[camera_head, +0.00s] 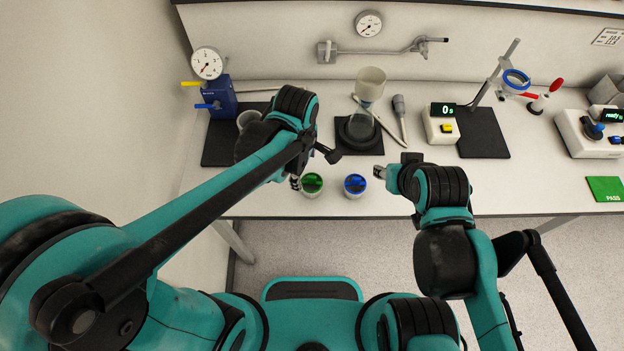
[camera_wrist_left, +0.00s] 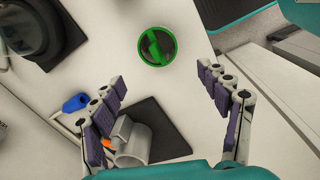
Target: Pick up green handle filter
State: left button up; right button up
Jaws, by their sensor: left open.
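The green handle filter (camera_head: 312,184) is a small round cup with a green rim and a green handle across its dark top. It stands upright near the table's front edge. In the left wrist view the filter (camera_wrist_left: 157,46) lies just beyond and between my open fingertips. My left gripper (camera_wrist_left: 162,78) is open and empty. In the head view the left gripper (camera_head: 295,182) is beside the filter's left side, mostly hidden by my own arm. My right gripper (camera_head: 379,171) is right of the blue-handled filter; its finger gap is unclear.
A blue-handled filter (camera_head: 355,184) stands close to the right of the green one. Behind are a glass flask with a funnel (camera_head: 369,84) on a black mat, and a blue pump (camera_head: 222,97) at the left. The table's front edge (camera_head: 330,217) is near.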

aim_at(312, 182)
pick_arm(q)
jog(key=d+n, duration=0.1)
jog(key=d+f+n, duration=0.1)
jog(key=shift+d+f+g, duration=0.1)
jog(key=shift+d+g, duration=0.2)
jog(key=shift+g, duration=0.1)
jog(key=shift+s+d+f, duration=0.1)
jog(key=shift+d+f, duration=0.05)
jog(key=shift+f, duration=0.2)
jog(key=f, duration=0.2)
jog(key=f+b, duration=0.1)
jog(key=f, duration=0.2)
jog(key=a+f+b, duration=0.1)
jog(key=f, duration=0.1)
jog(key=shift+w+f, duration=0.2)
jog(key=shift+f, duration=0.05)
jog(key=c, duration=1)
